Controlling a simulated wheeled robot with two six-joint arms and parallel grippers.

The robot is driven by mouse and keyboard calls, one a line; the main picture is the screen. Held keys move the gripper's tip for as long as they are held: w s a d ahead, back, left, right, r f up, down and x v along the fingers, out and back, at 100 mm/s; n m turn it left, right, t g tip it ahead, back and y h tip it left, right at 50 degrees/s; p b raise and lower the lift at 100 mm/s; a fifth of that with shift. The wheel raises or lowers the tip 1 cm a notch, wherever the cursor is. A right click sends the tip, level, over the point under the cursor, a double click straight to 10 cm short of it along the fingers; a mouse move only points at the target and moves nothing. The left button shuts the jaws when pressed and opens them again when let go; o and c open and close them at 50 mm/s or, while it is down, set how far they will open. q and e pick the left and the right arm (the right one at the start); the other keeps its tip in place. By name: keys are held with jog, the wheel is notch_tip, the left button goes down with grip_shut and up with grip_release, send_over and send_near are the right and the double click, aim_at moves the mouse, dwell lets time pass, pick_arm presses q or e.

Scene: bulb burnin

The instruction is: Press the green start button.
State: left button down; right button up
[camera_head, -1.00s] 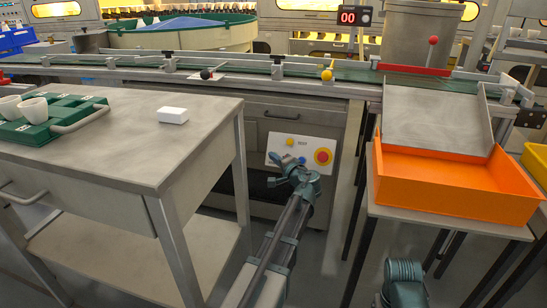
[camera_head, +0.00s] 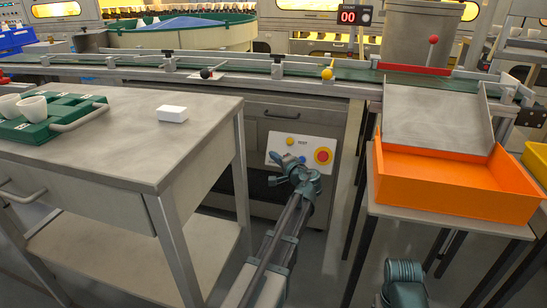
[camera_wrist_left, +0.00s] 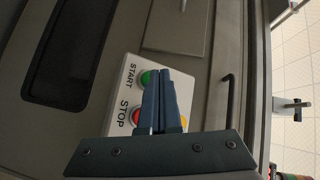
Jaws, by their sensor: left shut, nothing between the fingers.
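The white control panel (camera_head: 327,143) is on the front of the grey cabinet below the conveyor. In the left wrist view the panel (camera_wrist_left: 119,97) shows the words START and STOP. The green start button (camera_wrist_left: 145,77) sits beside START, partly covered by my left fingers; in the head view it is hidden behind my gripper. The red stop button (camera_wrist_left: 137,114) is beside STOP; in the head view it has a yellow surround. My left gripper (camera_head: 275,158) is shut and empty, in front of the panel. Its tips (camera_wrist_left: 163,72) overlap the green button's edge; I cannot tell whether they touch.
A grey bench (camera_head: 130,155) stands left, carrying a white box (camera_head: 172,114) and a green tray (camera_head: 40,128) with white cups. An orange bin (camera_head: 450,187) stands right on a small table. A yellow button (camera_head: 291,141) is on the panel's upper part.

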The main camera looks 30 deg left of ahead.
pick_arm(q)
jog(key=shift+w+f, duration=0.15)
jog(key=shift+w, duration=0.15)
dwell(0.7)
jog(key=shift+s, duration=0.1)
jog(key=shift+s+d+r, duration=0.1)
jog(key=shift+s+r, duration=0.3)
jog(key=shift+s, duration=0.2)
jog(key=s+p, duration=0.1)
jog(key=s+r+p, duration=0.1)
jog(key=s+d+r+p, duration=0.1)
jog(key=s, duration=0.1)
jog(key=shift+s+r, duration=0.1)
jog(key=shift+r, duration=0.15)
dwell(0.5)
dwell(0.6)
